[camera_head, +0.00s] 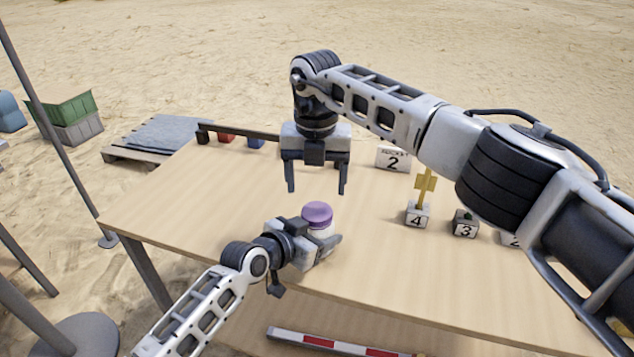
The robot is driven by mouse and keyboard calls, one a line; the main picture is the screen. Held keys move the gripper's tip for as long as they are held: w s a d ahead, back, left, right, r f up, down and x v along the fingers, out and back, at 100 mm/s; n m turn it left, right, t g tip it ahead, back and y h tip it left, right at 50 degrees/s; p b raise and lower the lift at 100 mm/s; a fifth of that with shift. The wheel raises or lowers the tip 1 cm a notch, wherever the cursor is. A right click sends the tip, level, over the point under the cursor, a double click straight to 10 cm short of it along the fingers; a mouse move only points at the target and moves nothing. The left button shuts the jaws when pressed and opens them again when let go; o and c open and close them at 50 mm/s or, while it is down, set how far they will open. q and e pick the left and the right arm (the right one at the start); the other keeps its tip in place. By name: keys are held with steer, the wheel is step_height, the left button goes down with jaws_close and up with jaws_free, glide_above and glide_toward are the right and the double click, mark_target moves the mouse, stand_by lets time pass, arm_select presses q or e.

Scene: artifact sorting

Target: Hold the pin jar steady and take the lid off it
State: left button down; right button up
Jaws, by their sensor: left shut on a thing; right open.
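The pin jar (319,232) stands upright near the front edge of the wooden table. It has a pale body and a purple lid (317,213), which sits on top. My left gripper (329,245) comes in low from the left and is shut on the jar's body, hiding much of it. My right gripper (317,190) points down above and behind the jar, apart from the lid. Its two fingers are spread and nothing is between them.
To the right stand numbered blocks, block 4 (416,221) with a gold piece (426,185) on it and block 3 (464,229). A white card marked 2 (393,160) is behind them. A dark rail (240,131) lines the back left. The table's left part (190,200) is clear.

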mark_target(317, 211)
steer(key=shift+r+m, duration=0.8)
steer(key=shift+m, duration=0.3)
steer(key=shift+f+m, duration=0.1)
steer(key=shift+m, duration=0.2)
step_height(317, 211, down, 7)
steer(key=shift+d+f, duration=0.1)
steer(key=shift+f, duration=0.05)
steer(key=c, duration=1)
steer(key=shift+n, duration=1.7)
steer(key=o, duration=1.1)
steer(key=shift+c, duration=0.2)
